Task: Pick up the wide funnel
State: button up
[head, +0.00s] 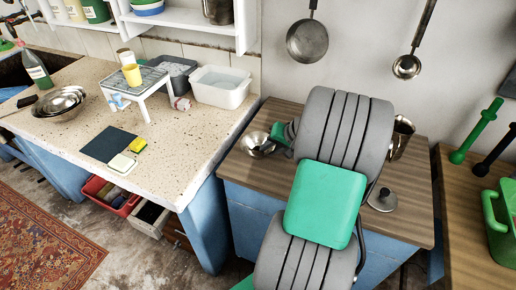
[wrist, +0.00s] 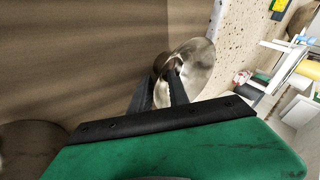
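The wide funnel (head: 257,143) is a shiny metal piece on the wooden counter, left of my arm in the head view. In the wrist view the funnel (wrist: 198,62) shows its bright flared side just beyond my fingertips, with a narrower, darker part near them. My gripper (wrist: 163,76) has two dark fingers standing apart with a gap between them. The tips are right at the funnel's narrow part; I cannot tell whether they touch it. In the head view my gripper (head: 271,146) is at the funnel's right side, partly hidden by my arm.
On the wooden counter (head: 236,170), a metal pot (head: 401,138) and a round lid (head: 382,199) stand right of my arm. A pan (head: 307,41) and a ladle (head: 406,67) hang above. The speckled stone counter (head: 190,130) lies left across a gap.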

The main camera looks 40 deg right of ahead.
grip_shut()
jog(key=shift+s, duration=0.1)
dwell(0.4)
